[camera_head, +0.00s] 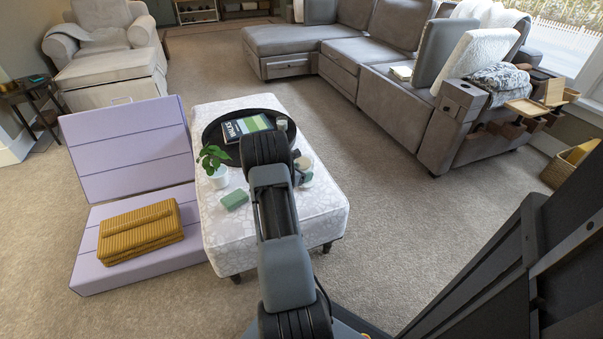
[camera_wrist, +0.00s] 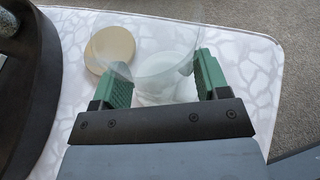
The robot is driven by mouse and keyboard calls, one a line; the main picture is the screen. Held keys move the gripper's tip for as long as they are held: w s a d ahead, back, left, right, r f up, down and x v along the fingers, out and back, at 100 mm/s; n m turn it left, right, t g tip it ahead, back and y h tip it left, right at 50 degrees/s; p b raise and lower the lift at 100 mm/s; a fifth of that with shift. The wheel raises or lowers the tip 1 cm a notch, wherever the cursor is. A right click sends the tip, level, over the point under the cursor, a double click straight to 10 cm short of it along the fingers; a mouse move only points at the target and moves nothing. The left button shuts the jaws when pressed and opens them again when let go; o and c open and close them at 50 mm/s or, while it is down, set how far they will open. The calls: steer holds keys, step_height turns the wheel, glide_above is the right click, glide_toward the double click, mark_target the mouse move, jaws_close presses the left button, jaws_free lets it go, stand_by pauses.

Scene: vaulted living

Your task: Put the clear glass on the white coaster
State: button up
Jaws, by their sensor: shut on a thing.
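My gripper (camera_wrist: 163,72) is shut on the clear glass (camera_wrist: 165,45), whose see-through wall shows between the green finger pads in the wrist view. The glass is over the white patterned ottoman top (camera_wrist: 250,75); I cannot tell whether its base touches anything. A pale beige round disc (camera_wrist: 110,48) lies just left of the glass, partly behind its clear edge. A plain white patch (camera_wrist: 152,96) shows between the fingers; I cannot tell whether this or the disc is the white coaster. In the head view my arm covers most of this area.
A dark round tray (camera_head: 209,137) with a book (camera_head: 246,126) stands at the ottoman's far end. A potted plant (camera_head: 216,166) and a green block (camera_head: 234,199) are left of my arm. The tray's dark rim (camera_wrist: 52,95) borders the wrist view's left. Carpet is free to the right.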

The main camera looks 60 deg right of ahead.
steer(key=shift+f, duration=0.2)
steer(key=o, duration=1)
steer(key=shift+r, duration=0.1)
steer(key=shift+o, duration=0.2)
